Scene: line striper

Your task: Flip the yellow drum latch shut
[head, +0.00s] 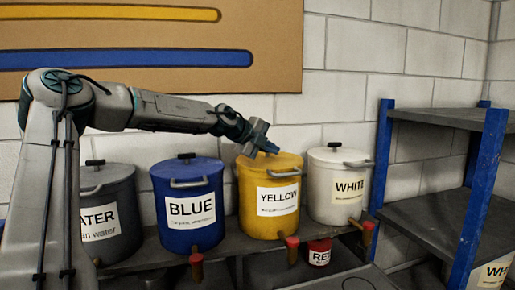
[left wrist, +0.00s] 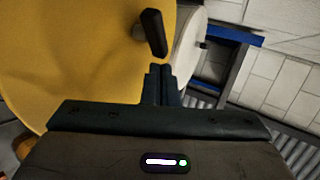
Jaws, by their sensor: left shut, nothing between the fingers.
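The yellow drum (head: 257,212) stands on the shelf between the blue and white drums, with a label reading YELLOW. A grey bar-like piece (head: 284,173), likely its latch, is at the front of its rim; I cannot tell if it is fully shut. My left gripper (head: 268,149) is shut and empty over the yellow lid, hiding part of its top. In the left wrist view, the shut fingers (left wrist: 160,72) point across the yellow lid (left wrist: 75,60) towards a black handle (left wrist: 153,32). Contact is unclear. My right gripper is not in view.
The blue drum (head: 178,212) and the white drum (head: 330,200) stand close on either side. A grey drum (head: 105,190) is at the left. A small red can (head: 319,253) sits below. A blue-posted rack (head: 382,150) stands at the right.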

